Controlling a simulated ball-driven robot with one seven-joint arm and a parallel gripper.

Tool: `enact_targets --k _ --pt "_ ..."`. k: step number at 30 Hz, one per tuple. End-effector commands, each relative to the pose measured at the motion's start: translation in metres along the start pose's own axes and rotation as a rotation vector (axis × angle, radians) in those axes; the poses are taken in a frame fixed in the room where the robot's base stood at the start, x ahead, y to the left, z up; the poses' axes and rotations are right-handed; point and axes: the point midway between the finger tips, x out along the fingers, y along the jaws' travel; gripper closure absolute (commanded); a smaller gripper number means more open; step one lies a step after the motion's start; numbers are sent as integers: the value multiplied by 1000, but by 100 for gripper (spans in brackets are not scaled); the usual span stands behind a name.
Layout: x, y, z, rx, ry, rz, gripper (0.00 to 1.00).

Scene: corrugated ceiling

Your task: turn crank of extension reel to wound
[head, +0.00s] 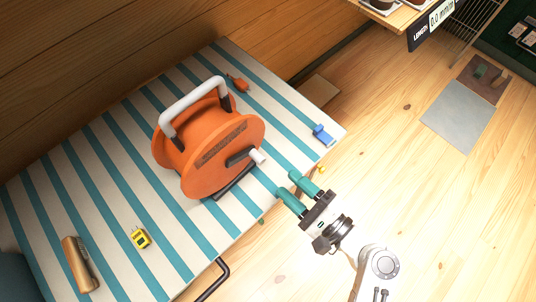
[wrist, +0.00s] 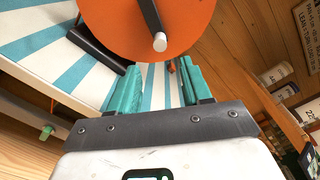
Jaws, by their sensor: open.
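The orange extension reel (head: 190,160) stands upright on a table with a teal-and-white striped top, with a grey carry handle (head: 195,100) above it. Its crank is a dark arm ending in a white knob (head: 257,156) on the face toward my gripper. My gripper (head: 291,186) has teal fingers, is open and empty, and is in front of the reel, apart from the knob. In the wrist view the knob (wrist: 160,41) shows above and between the open fingers (wrist: 158,80), in front of the orange disc (wrist: 185,20).
On the striped table (head: 95,165) lie a blue item (head: 323,135), a small orange tool (head: 238,83), a yellow device (head: 140,238) and a tan cylinder (head: 80,264). A wooden wall is behind. The floor at right is mostly clear, with a grey mat (head: 457,122).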

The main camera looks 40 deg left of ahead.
Motion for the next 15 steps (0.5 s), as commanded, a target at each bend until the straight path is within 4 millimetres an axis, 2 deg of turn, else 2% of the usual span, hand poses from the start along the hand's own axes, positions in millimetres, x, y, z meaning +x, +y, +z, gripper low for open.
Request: enact_targets --k 5,15 --pt "22 -2 2 4 -8 -2 52" --pt "81 -2 2 1 -6 -1 52"
